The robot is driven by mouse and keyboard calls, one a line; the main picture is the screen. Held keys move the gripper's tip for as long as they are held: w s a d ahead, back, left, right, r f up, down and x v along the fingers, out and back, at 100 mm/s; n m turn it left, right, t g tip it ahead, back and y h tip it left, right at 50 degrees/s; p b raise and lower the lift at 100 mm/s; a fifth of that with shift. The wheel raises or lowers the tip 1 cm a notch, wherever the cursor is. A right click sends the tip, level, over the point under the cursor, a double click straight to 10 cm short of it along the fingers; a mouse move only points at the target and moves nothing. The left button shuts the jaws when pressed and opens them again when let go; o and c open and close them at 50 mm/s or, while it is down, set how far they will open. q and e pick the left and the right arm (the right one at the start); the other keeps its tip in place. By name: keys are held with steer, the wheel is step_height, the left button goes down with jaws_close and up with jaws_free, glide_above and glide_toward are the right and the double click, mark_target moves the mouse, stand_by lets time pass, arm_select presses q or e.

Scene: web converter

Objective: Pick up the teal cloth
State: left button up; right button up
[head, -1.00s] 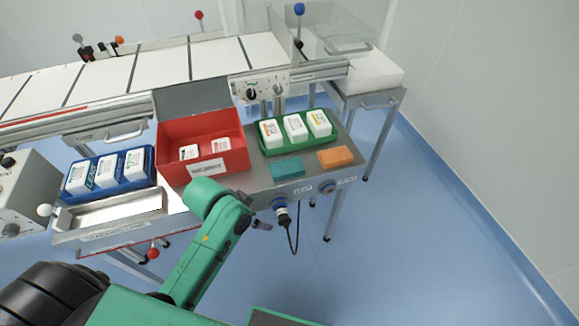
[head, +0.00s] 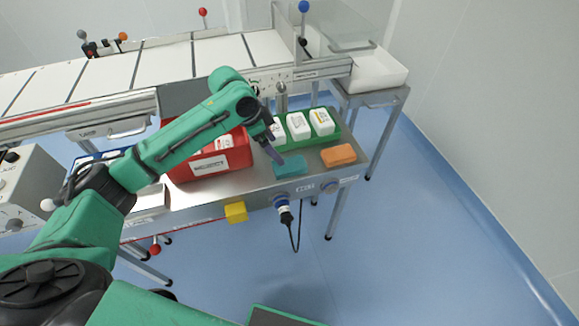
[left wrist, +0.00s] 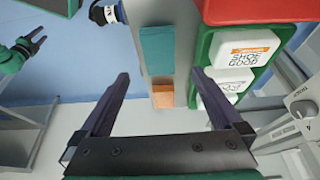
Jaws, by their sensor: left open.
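The teal cloth (head: 290,166) is a folded block lying flat on the steel side shelf. In the left wrist view the teal cloth (left wrist: 157,50) lies between the lines of my spread fingers, beyond their tips. My left gripper (head: 272,150) is open and empty, above and just left of the cloth, and apart from it. The open fingers also show in the left wrist view (left wrist: 161,76). A dark gripper on a green arm, apparently my right gripper (left wrist: 32,42), shows small at the left edge of the left wrist view; its jaw state is unclear.
An orange cloth (head: 338,155) lies right of the teal one. A green tray (head: 330,138) with white packs stands behind it. A red bin (head: 205,165) stands to the left, partly hidden by my arm.

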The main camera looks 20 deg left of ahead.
mark_target(288, 165)
arm_select(q)
steer(key=x, duration=0.9)
steer(key=shift+d+f, duration=0.1)
steer(key=shift+d, duration=0.1)
steer(key=shift+f, duration=0.15)
steer(key=c, duration=1.4)
steer(key=shift+r, duration=0.2)
step_height(288, 165, up, 20)
steer(key=shift+p, duration=0.35)
